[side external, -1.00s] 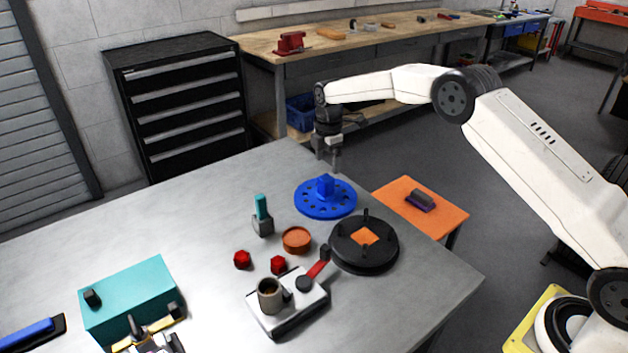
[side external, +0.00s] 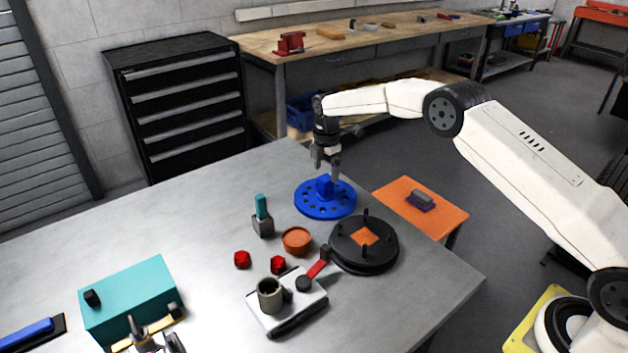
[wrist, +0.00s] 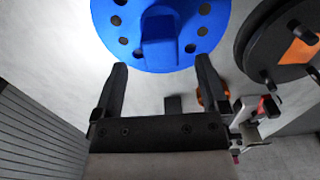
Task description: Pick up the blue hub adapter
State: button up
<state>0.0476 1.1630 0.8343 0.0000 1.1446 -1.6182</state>
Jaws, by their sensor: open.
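The blue hub adapter (side external: 311,205) is a round flat disc with a ring of holes and a raised block in its middle. It lies flat on the grey metal table. My gripper (side external: 327,174) is right above it, pointing down, with the fingertips close to the raised block. In the wrist view the adapter (wrist: 112,30) fills the top middle. My open gripper (wrist: 162,65) shows its two fingers spread wider than the block, which lies between their lines and beyond the tips. Nothing is between the fingers. I cannot tell the exact height gap.
A black round hub with upright studs (side external: 366,258) stands right beside the adapter. A teal-topped tool (side external: 262,218), an orange-brown dish (side external: 297,240) and red knobs (side external: 242,259) stand nearby. A white fixture with a red lever (side external: 290,312) is in front. The table's left rear is clear.

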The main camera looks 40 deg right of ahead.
aim_at(326, 178)
jog(key=shift+f, duration=2.5)
grip_shut()
jog(key=shift+s, duration=0.1)
jog(key=shift+r, duration=0.15)
